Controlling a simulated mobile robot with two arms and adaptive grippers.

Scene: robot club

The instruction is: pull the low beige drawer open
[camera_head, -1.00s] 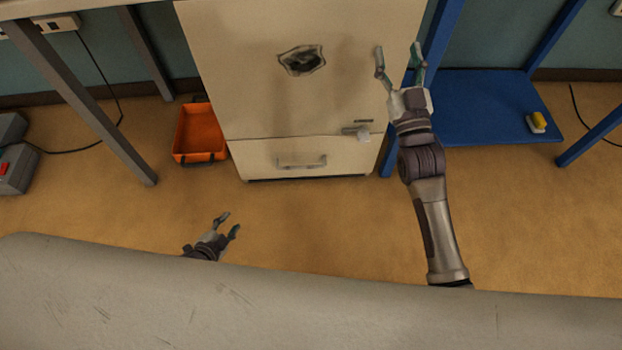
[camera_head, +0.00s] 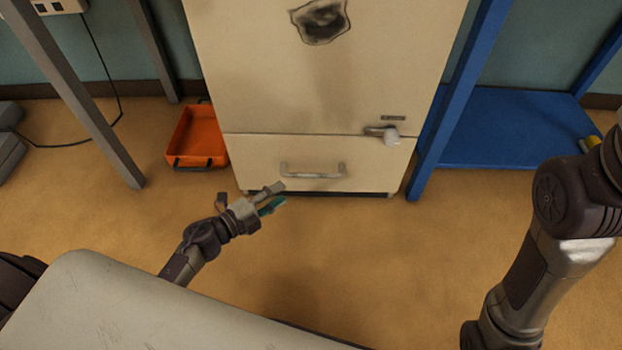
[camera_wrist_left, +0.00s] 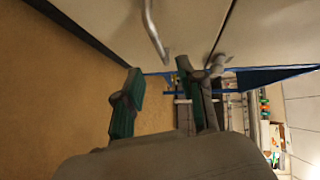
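The low beige drawer (camera_head: 250,160) is shut, at the bottom of a beige cabinet. It has a grey bar handle (camera_head: 313,172), which also shows at the top of the left wrist view (camera_wrist_left: 154,30). My left gripper (camera_head: 276,198) is open and empty, just in front of and below the left end of the handle in the head view. In the left wrist view its two fingers (camera_wrist_left: 159,70) are spread, with the handle ahead of them and apart from them. My right arm (camera_head: 560,240) shows at the right edge; its gripper is out of view.
Above the drawer is the cabinet's door (camera_head: 260,80) with a lever handle (camera_head: 388,134). An orange crate (camera_head: 180,162) stands on the floor to the left. A blue shelf frame (camera_head: 500,130) stands to the right. The floor before the drawer is clear.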

